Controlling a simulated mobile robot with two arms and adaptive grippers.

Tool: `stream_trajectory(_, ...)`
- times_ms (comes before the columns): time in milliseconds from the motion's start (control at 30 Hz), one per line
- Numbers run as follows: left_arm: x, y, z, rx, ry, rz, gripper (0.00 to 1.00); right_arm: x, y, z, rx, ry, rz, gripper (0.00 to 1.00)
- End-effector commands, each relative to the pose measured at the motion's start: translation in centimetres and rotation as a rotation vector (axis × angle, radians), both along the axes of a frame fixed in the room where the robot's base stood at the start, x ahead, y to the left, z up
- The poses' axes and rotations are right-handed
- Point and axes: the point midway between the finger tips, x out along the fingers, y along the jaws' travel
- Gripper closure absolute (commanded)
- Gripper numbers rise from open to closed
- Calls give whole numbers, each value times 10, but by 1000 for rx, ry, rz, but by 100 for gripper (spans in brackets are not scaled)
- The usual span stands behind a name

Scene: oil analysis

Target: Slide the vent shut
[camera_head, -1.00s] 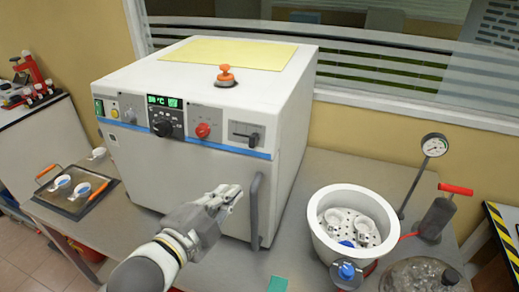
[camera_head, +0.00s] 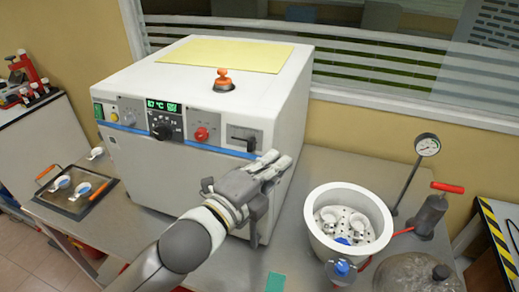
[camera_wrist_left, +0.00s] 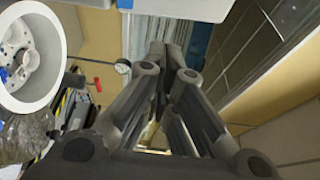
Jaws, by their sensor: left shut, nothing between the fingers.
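The vent slider (camera_head: 243,139) is a dark lever on a grey plate at the right end of the white oven's (camera_head: 165,178) front panel. My left gripper (camera_head: 280,160) is in front of the oven's right front edge, just below and right of the vent plate. Its fingers are shut and empty. I cannot tell whether they touch the lever or the oven. In the left wrist view, the shut fingers (camera_wrist_left: 172,55) point away from the camera, and the vent is not recognisable there. My right gripper is out of view.
The oven's door handle (camera_head: 254,222) is partly behind my left gripper. A white pot (camera_head: 318,236) with small cups stands to the right, near a pressure gauge (camera_head: 427,145). A tray (camera_head: 63,207) lies to the left. An orange-knobbed fitting (camera_head: 223,77) tops the oven.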

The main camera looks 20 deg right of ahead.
Motion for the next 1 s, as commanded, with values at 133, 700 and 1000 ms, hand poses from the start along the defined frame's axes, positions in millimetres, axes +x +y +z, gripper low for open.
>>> stream_trajectory(133,15,-1,3,6,1,4,100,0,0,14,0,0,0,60)
stream_trajectory(700,30,23,0,0,0,0,100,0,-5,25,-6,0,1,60)
stream_trajectory(1000,41,39,0,5,-3,3,100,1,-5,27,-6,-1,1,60)
